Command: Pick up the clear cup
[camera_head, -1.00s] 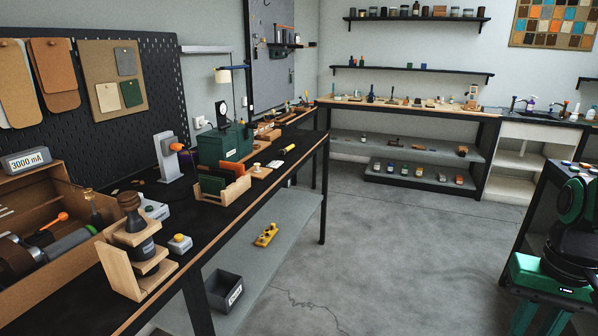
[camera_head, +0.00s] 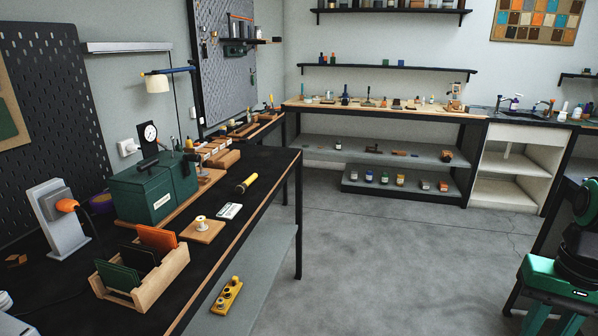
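I cannot pick out a clear cup for certain in the head view. Small items on the wooden-topped back bench (camera_head: 425,111) are too small to tell apart, and a clear cup could be among them. My gripper is not in view. Only a green and black part of my own body shows at the right edge.
The near black workbench (camera_head: 262,165) runs along the left with a green metal box (camera_head: 151,192), a wooden card rack (camera_head: 160,280), and a yellow flashlight (camera_head: 246,184). A sink cabinet (camera_head: 515,170) stands at the back right. The grey floor (camera_head: 390,260) between is clear.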

